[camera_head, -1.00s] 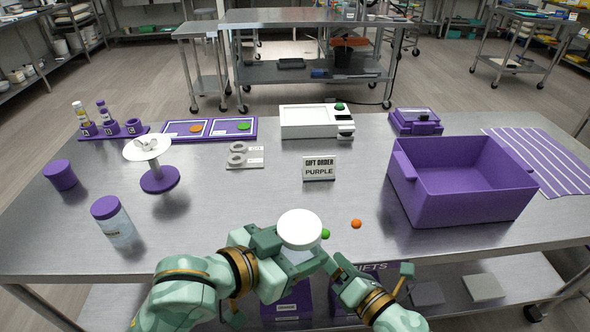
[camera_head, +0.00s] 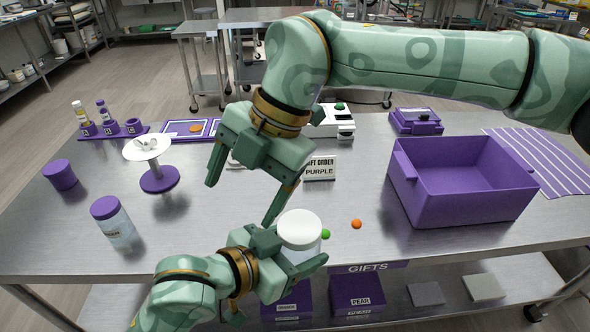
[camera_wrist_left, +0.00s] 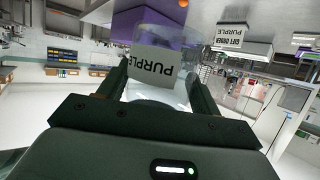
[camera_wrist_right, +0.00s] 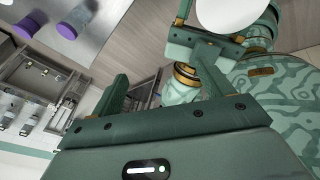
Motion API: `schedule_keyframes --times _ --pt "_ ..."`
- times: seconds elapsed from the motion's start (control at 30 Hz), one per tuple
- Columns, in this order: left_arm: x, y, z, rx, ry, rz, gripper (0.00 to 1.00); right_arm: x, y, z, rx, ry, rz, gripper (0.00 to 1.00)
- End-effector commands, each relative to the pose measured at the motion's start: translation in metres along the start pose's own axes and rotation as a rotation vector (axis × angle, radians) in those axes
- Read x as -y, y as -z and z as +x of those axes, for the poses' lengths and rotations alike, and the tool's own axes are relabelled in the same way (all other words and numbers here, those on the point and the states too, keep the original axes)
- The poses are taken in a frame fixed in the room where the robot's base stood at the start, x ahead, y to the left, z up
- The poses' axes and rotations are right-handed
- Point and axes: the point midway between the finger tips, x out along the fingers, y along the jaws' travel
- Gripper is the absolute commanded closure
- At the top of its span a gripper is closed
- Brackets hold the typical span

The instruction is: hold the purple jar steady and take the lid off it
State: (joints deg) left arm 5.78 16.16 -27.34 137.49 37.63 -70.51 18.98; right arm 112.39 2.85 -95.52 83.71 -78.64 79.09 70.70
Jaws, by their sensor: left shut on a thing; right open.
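The jar labelled PURPLE (camera_wrist_left: 150,66) is clear with a white lid (camera_head: 300,225). It is upright at the table's front edge in the head view, lid on top. My left gripper (camera_head: 296,256) is shut on the jar's body, and its fingers flank the jar in the left wrist view. My right gripper (camera_head: 243,190) is open and empty, its fingers pointing down, above and to the left of the lid. The white lid also shows at the top of the right wrist view (camera_wrist_right: 228,14), outside the right fingers.
Another clear jar with a purple lid (camera_head: 112,224) stands at left, beside a purple cup (camera_head: 61,175) and a small stand (camera_head: 160,180). Green (camera_head: 326,234) and orange (camera_head: 356,224) balls lie right of the held jar. A purple bin (camera_head: 462,205) stands at right.

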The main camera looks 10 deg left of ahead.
Motion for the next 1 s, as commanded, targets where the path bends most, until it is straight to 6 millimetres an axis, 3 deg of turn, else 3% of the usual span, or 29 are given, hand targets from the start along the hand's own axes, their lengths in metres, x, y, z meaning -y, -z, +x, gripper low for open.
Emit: schedule_keyframes --times 0.2,0.33,0.73,1.0 --pt "0.000 0.000 0.000 0.000 0.000 0.000 0.99 0.037 -0.019 -0.039 0.304 0.237 0.182 0.21" --pt "0.000 0.000 0.000 0.000 0.000 0.000 0.99 0.047 -0.024 -0.046 0.371 0.278 0.234 0.21" --pt "0.000 0.000 0.000 0.000 0.000 0.000 0.99 0.067 -0.044 0.007 0.375 0.283 0.241 0.21" --pt "0.000 0.000 0.000 -0.001 0.000 0.000 0.99 0.071 -0.049 0.022 0.375 0.280 0.240 0.21"
